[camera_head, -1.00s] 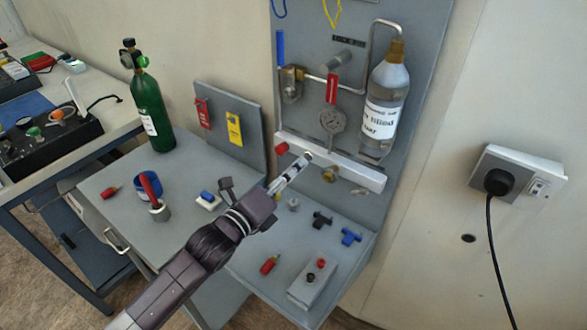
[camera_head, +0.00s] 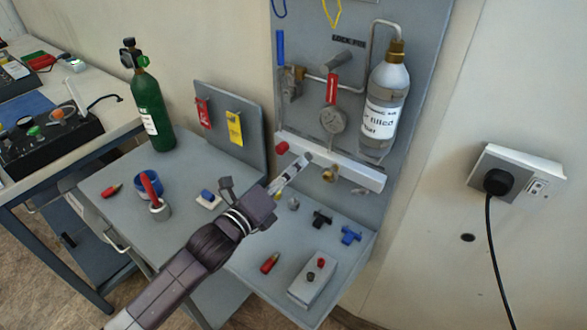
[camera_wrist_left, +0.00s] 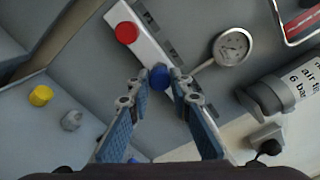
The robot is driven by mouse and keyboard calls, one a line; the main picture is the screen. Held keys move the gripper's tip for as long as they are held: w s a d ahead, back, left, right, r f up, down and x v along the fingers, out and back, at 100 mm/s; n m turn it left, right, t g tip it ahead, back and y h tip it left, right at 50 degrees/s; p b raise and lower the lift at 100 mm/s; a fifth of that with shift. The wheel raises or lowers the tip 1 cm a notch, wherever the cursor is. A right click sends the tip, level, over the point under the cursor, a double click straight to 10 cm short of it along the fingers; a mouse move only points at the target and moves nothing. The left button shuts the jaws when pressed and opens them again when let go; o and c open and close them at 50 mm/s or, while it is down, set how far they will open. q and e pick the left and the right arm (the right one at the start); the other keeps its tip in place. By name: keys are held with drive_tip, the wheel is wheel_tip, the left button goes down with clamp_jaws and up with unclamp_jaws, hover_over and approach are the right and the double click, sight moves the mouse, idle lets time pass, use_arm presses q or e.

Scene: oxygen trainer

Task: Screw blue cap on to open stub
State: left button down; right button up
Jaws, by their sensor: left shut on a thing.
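The blue cap (camera_wrist_left: 160,76) is between the fingertips of my left gripper (camera_wrist_left: 156,83) in the left wrist view. That gripper also shows in the head view (camera_head: 306,160), shut on the cap, at the front of the pale manifold bar (camera_head: 356,176). The cap overlaps the bar's edge in the wrist view; whether it touches a stub I cannot tell. The open stub itself is hidden behind the cap and fingers. A red cap (camera_head: 281,148) is on the bar's left end and shows in the wrist view (camera_wrist_left: 126,33). My right gripper is out of view.
A brass fitting (camera_head: 329,174) is just right of the fingertips. A round gauge (camera_head: 333,121) and a grey bottle (camera_head: 386,105) are above the bar. Black (camera_head: 322,218) and blue (camera_head: 351,235) fittings and a grey box (camera_head: 313,281) are on the shelf below.

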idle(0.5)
use_arm(q)
drive_tip(key=shift+x, duration=0.85)
drive_tip(key=m, duration=0.3)
idle(0.4)
drive_tip(key=shift+m, duration=1.1)
drive_tip(key=shift+m+p, duration=0.3)
drive_tip(key=shift+m, duration=0.5)
